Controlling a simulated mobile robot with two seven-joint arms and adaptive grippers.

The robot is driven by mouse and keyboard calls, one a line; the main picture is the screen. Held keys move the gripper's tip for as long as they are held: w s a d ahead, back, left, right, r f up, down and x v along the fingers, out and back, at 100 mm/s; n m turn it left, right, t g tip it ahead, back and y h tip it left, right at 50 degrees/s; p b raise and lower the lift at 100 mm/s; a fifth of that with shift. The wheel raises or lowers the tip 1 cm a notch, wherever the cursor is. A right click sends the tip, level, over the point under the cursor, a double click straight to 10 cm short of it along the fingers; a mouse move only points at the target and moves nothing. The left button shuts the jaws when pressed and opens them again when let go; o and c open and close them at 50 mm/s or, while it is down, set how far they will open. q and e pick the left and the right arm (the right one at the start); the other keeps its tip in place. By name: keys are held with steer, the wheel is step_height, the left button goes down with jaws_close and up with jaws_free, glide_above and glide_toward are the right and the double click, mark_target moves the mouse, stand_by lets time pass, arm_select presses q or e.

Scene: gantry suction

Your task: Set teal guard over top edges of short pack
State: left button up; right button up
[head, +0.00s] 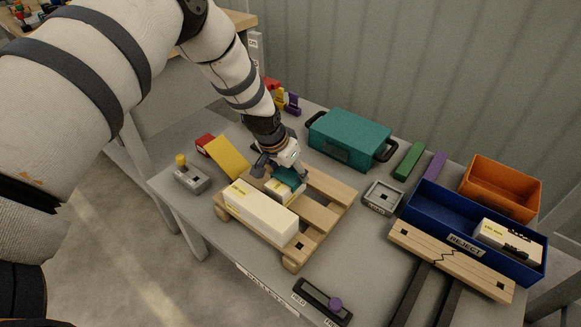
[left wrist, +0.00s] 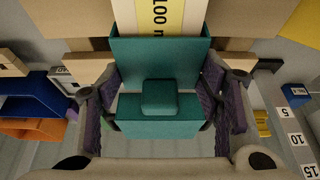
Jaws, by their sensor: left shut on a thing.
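My left gripper (left wrist: 160,105) is shut on the teal guard (left wrist: 158,72), with a finger on each side of its raised block. In the head view the guard (head: 292,177) shows just below the gripper (head: 285,168). It is at the short pack (head: 279,192), a white box with a yellow label on the wooden pallet (head: 332,187). In the left wrist view the guard covers part of the labelled pack (left wrist: 158,18). I cannot tell whether the guard rests fully on its edges. My right gripper is not in view.
A long white pack (head: 260,214) lies on the pallet in front of the short one. A yellow wedge (head: 227,157) and a grey control box (head: 191,178) stand left. A teal case (head: 349,137), a blue reject bin (head: 430,203) and an orange bin (head: 502,180) stand right.

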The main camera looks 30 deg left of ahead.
arm_select(q)
steer(key=shift+f, duration=0.15)
steer(key=o, duration=1)
steer(key=shift+o, duration=0.2)
steer(key=v, duration=1.2)
